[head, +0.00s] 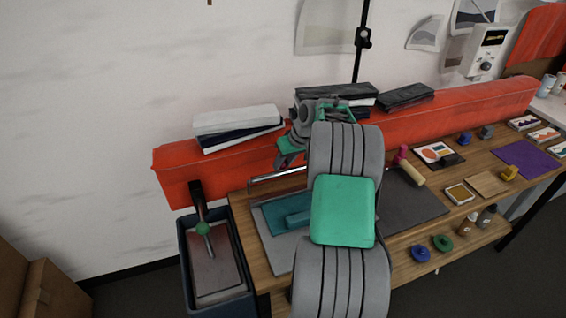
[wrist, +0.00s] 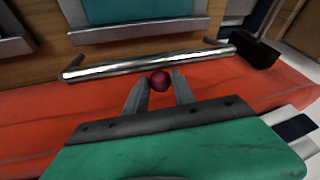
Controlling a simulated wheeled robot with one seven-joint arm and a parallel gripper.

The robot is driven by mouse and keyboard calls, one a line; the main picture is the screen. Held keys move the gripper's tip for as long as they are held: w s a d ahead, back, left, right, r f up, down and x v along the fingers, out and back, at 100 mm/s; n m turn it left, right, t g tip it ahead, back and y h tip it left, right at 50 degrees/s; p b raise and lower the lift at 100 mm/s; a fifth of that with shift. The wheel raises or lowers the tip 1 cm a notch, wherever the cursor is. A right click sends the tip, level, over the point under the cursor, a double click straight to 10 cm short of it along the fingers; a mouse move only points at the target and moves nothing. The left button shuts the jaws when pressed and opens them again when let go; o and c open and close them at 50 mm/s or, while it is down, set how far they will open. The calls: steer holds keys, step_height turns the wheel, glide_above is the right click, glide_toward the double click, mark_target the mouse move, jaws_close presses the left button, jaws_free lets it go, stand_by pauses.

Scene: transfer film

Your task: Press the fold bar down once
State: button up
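The fold bar (head: 277,176) is a shiny metal bar raised at the back edge of a grey and teal plate (head: 270,240) on the bench's left end. In the wrist view the bar (wrist: 150,62) lies across the picture, just beyond my fingertips. My gripper (wrist: 160,82) has its two fingers apart, with a dark red ball (wrist: 160,80) showing between the tips. I cannot tell whether the ball is fixed to the bar. Thin gaps show beside it. In the head view my gripper (head: 284,160) is behind the bar, partly hidden by my arm.
A long orange-red roll (head: 185,170) runs behind the wooden bench (head: 400,215), with dark and white stacks (head: 238,125) on it. A blue bin (head: 190,255) stands left. A mallet (head: 410,172) lies right of my arm. Small pads and pots stand farther right.

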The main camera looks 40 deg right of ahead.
jaws_close()
stand_by(1.0)
